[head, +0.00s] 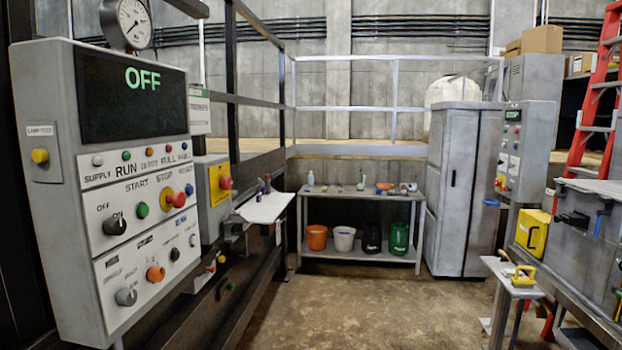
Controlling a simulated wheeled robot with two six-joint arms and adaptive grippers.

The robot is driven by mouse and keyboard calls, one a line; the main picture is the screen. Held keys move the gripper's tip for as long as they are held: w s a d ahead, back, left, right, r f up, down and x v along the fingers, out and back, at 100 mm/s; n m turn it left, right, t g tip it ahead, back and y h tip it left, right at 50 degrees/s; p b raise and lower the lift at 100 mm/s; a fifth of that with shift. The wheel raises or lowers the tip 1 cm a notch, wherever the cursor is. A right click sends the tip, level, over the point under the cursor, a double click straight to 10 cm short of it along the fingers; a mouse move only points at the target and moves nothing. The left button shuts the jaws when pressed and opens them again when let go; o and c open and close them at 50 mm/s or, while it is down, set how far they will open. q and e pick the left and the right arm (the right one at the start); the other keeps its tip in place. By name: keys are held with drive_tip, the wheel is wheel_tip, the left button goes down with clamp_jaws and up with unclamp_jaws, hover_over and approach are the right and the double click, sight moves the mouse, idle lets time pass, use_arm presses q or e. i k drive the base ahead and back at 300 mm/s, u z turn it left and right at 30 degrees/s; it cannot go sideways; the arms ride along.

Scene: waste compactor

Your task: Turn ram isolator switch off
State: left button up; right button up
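A grey control panel (118,190) stands close at the left; its black display (130,97) reads OFF in green. A black rotary knob (115,225) sits under small OFF and ON labels. Below it are a grey knob (126,296) and an orange knob (156,273). Behind the panel, a grey box carries a yellow plate (218,184) with a red knob (225,182). I cannot read a label naming the ram isolator switch, so I cannot tell which control it is. Neither gripper is in view.
Black railings run behind the panel. A workbench (355,195) with buckets below stands at the back, beside a grey cabinet (458,190). A second control box (512,150), a red ladder (597,90) and a small bench (512,276) are at the right. The middle floor (380,300) is clear.

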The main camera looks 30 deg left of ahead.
sight(225, 183)
drive_tip(key=z, duration=0.3)
drive_tip(key=i, duration=2.3)
drive_tip(key=u, duration=1.5)
drive_tip(key=i, duration=0.65)
drive_tip(key=u, duration=0.55)
